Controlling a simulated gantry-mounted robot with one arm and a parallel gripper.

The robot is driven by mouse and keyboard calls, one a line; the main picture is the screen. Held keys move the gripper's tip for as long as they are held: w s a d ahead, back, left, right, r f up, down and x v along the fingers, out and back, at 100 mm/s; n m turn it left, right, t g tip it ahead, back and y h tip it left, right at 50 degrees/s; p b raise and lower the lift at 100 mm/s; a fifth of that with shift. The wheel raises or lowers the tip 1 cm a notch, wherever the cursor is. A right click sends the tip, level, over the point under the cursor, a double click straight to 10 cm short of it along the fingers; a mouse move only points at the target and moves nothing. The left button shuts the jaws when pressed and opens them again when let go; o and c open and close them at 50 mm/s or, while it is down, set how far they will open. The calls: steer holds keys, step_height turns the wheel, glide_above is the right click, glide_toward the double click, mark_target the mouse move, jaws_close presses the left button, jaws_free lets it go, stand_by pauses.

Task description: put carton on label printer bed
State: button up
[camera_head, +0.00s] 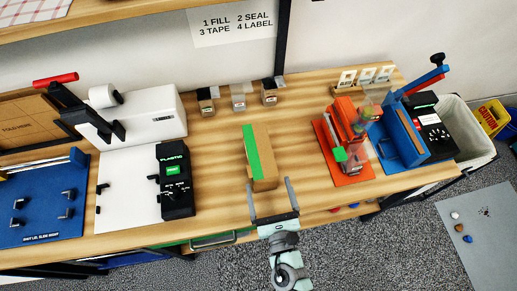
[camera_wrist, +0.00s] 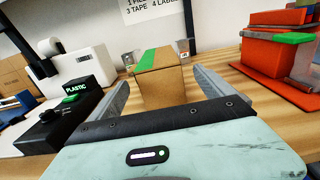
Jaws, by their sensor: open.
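The carton (camera_head: 262,165) is a brown cardboard box with a green strip along its top. It stands on the wooden table near the middle, and in the wrist view the carton (camera_wrist: 165,82) shows between and beyond my fingers. My gripper (camera_head: 271,190) is open and empty at the table's front edge, its fingers pointing at the carton's near end. The label printer is the white machine (camera_head: 152,115) at the left. A flat white bed (camera_head: 127,178) lies in front of it, bare in its middle. The printer also shows in the wrist view (camera_wrist: 75,70).
A black device marked PLASTIC (camera_head: 176,185) stands between the white bed and the carton. An orange machine (camera_head: 342,140) and a blue sealer (camera_head: 400,135) stand to the right. Small boxes (camera_head: 238,100) line the back. The table around the carton is clear.

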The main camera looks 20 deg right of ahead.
mark_target(267, 181)
steer(key=x, duration=0.4)
steer(key=shift+d, duration=0.1)
steer(key=shift+w+f, duration=0.25)
steer(key=shift+w, duration=0.35)
steer(key=w, duration=0.2)
steer(key=w+f, duration=0.1)
steer(key=shift+w+d, duration=0.1)
steer(key=shift+d, duration=0.25)
steer(key=shift+w+d+r, duration=0.1)
steer(key=shift+w+d, duration=0.05)
steer(key=shift+w, duration=0.55)
steer(key=shift+c, duration=0.5)
steer(key=c, duration=1.6)
steer(key=shift+r+p, duration=7.95)
steer(key=shift+r, duration=1.95)
steer(key=shift+c, duration=0.2)
